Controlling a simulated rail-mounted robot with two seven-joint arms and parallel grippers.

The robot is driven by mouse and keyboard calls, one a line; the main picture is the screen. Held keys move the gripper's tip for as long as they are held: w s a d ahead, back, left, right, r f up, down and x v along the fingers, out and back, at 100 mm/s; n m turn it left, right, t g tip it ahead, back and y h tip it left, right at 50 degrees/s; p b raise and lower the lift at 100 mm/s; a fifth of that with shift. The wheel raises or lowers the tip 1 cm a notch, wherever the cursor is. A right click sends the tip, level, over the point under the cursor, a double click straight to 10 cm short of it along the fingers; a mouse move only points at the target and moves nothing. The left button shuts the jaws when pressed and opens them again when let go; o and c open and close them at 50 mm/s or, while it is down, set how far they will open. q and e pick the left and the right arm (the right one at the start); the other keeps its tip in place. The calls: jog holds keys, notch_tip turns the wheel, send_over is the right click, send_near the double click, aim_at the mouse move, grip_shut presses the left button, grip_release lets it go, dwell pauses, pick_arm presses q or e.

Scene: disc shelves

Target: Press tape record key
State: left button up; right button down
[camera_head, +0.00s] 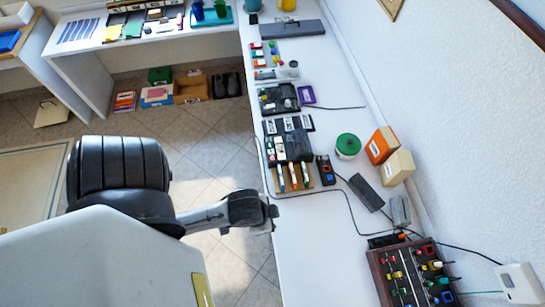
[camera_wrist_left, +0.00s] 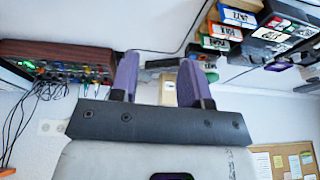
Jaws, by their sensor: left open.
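My left gripper (camera_head: 270,212) is over the near-left edge of the white counter, in front of the colored-key unit. In the left wrist view its two purple fingers (camera_wrist_left: 157,68) are apart with nothing between them. A black device (camera_head: 292,147) with a row of white, blue, red and green keys (camera_head: 293,178) sits on the counter beyond the gripper. Behind it is a row of white-labelled black pieces (camera_head: 288,124). I cannot tell which key is the tape record key. My right gripper is not in view.
A brown-sided mixer panel (camera_head: 412,273) with colored knobs stands at the near right. It also shows in the wrist view (camera_wrist_left: 55,57). A green-lidded jar (camera_head: 348,146), an orange box (camera_head: 381,145) and cables lie along the wall. The front counter surface (camera_head: 318,250) is clear.

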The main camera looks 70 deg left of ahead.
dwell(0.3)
pick_arm(q)
jog(key=shift+d, duration=0.2)
jog(key=c, duration=0.6)
grip_shut()
jog(key=shift+a, duration=0.2)
jog(key=shift+d, duration=0.15)
dwell(0.4)
